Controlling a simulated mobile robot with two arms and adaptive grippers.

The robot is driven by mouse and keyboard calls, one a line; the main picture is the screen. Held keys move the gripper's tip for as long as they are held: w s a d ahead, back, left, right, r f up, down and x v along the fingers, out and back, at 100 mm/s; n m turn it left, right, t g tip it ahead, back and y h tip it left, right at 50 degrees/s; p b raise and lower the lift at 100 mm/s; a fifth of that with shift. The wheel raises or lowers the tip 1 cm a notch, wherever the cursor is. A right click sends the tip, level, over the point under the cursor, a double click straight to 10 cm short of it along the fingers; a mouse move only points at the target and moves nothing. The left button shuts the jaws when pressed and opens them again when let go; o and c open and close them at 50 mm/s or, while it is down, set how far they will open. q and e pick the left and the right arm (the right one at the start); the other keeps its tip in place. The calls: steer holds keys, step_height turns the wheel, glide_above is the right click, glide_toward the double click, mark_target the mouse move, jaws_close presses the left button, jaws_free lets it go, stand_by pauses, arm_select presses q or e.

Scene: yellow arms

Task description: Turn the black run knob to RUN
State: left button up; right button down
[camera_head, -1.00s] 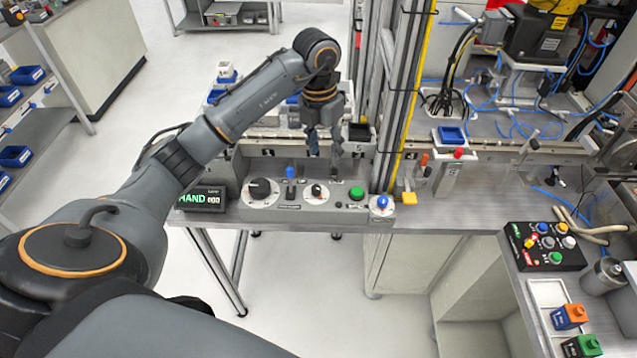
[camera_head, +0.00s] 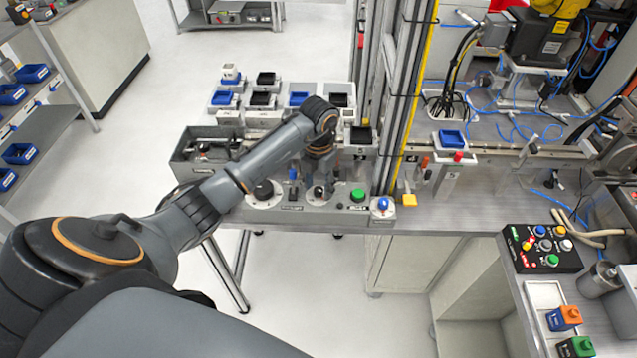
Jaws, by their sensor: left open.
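A grey control panel (camera_head: 345,215) stands on the bench edge. On it are a large black knob on a white dial (camera_head: 263,191) at the left and a smaller black knob on a white dial (camera_head: 318,196) near the middle. I cannot tell which is the run knob; their labels are too small to read. My left gripper (camera_head: 317,184) is open and points down directly over the smaller knob, partly hiding it. Whether the fingers touch it is unclear. My right gripper is not in view.
A green button (camera_head: 357,195) and a blue button (camera_head: 382,204) are right of the gripper. A black peg (camera_head: 293,182) stands left of it. Small trays (camera_head: 298,99) lie behind. A post with a yellow strip (camera_head: 408,100) rises at the right. My arm hides the HAND display.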

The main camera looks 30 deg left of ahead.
arm_select(q)
steer(key=shift+f, duration=0.25)
jaws_close()
